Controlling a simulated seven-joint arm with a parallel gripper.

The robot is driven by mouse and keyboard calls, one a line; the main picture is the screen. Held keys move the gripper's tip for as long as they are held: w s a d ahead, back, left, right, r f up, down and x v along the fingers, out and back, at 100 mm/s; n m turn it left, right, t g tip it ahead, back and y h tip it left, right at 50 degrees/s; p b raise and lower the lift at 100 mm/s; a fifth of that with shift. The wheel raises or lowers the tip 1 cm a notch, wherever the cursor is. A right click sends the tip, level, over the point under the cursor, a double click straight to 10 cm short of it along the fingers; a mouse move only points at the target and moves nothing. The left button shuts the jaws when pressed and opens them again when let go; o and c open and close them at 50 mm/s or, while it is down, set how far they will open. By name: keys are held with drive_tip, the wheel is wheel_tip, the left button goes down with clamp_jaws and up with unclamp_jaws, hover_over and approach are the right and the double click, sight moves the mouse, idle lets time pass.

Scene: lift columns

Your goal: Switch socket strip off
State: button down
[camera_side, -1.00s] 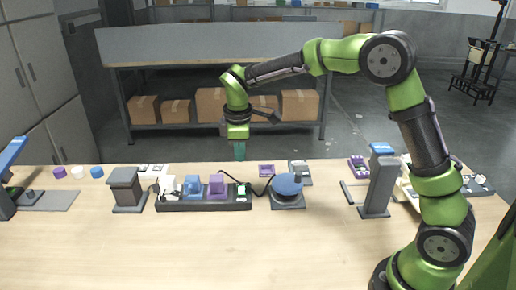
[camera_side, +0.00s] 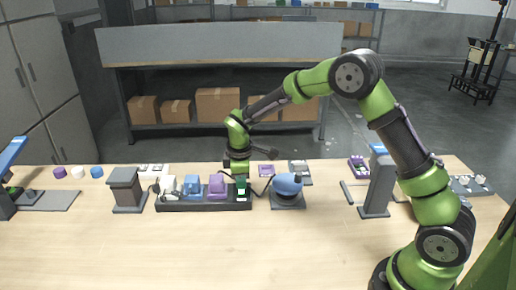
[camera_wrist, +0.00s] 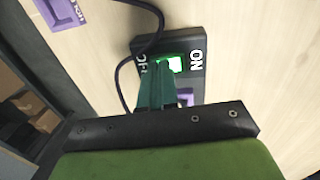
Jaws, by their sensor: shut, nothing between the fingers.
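The black socket strip (camera_side: 200,206) lies on the table with white, blue and purple plugs (camera_side: 191,186) in it. Its green-framed rocker switch (camera_side: 242,194) is at the right end. In the wrist view, the strip (camera_wrist: 180,45) shows the switch (camera_wrist: 170,62) between the labels ON, at right, and OFF, at left. My gripper (camera_side: 240,181) is shut and empty, pointing down at the switch end. In the wrist view, the dark green fingers of my gripper (camera_wrist: 158,80) overlap the OFF side of the switch. I cannot tell whether they touch it.
A black cable (camera_wrist: 122,70) curves from the strip's switch end. To the right stand a round blue-topped device (camera_side: 287,186) and a grey column (camera_side: 379,185); to the left, a grey block (camera_side: 127,188). The front of the table (camera_side: 200,255) is clear.

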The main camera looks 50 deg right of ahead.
sight(241, 194)
drive_tip(key=shift+w+d+f+g, duration=0.15)
drive_tip(key=shift+d+f+g, duration=0.05)
drive_tip(key=shift+f+g, duration=0.1)
drive_tip(key=shift+a+f+y, duration=0.1)
drive_tip(key=shift+f+y, duration=0.1)
drive_tip(key=shift+y, duration=0.2)
drive_tip(key=shift+a, duration=0.1)
drive_tip(key=shift+s+a, duration=0.65)
drive_tip(key=shift+s, duration=0.1)
drive_tip(key=shift+r, duration=0.1)
wheel_tip(241, 194, up, 14)
drive_tip(key=shift+r, duration=0.25)
